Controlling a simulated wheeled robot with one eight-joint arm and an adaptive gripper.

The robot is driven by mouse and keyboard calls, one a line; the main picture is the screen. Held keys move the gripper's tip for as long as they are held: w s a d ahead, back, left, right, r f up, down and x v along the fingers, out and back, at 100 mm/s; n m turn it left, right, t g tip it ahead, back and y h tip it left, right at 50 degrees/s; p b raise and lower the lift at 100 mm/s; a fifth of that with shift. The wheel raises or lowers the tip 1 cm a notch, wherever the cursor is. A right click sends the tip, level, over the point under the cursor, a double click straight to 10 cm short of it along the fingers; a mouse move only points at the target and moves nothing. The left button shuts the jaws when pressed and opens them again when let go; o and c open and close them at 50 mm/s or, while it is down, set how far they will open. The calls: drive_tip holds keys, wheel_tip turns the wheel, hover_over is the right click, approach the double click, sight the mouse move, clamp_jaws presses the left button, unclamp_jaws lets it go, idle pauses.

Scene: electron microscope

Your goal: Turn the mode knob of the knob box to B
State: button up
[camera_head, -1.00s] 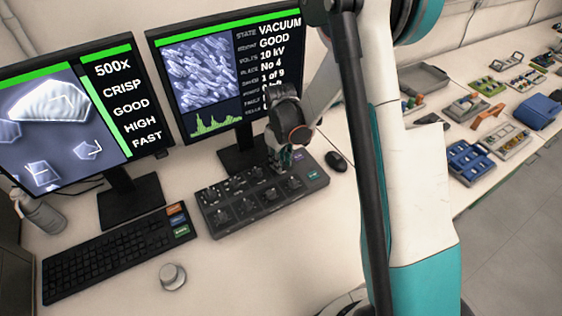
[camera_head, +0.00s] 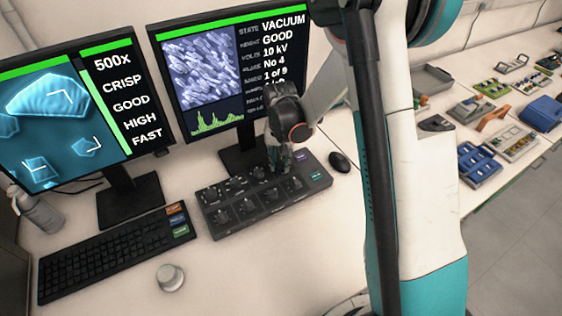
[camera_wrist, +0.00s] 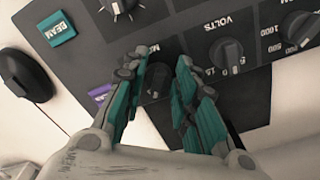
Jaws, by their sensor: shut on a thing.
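The knob box (camera_head: 262,216) is a dark grey panel with rows of black knobs, in front of the right monitor. My gripper (camera_head: 279,167) reaches down onto its back row. In the wrist view my gripper (camera_wrist: 158,92) has its teal-lined fingers on either side of a black knob (camera_wrist: 157,80), shut on it. The label beside this knob is partly hidden; only an "M" shows, so I take it for the mode knob. Its pointer and position letters are too hidden to read. The VOLTS knob (camera_wrist: 227,54) is to the right of the fingers in the wrist view.
A black mouse (camera_head: 340,161) lies right of the box. The keyboard (camera_head: 108,254) and a round loose knob (camera_head: 171,278) are to its left. The left monitor (camera_head: 62,110) and right monitor (camera_head: 205,70) stand behind. Trays with parts lie along the right bench.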

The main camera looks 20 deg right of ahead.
sight(280, 163)
drive_tip(key=shift+a+m, duration=0.1)
drive_tip(key=shift+m, duration=0.8)
drive_tip(key=o, duration=0.9)
wheel_tip(280, 163, up, 12)
drive_tip(key=shift+r, duration=0.1)
idle(0.3)
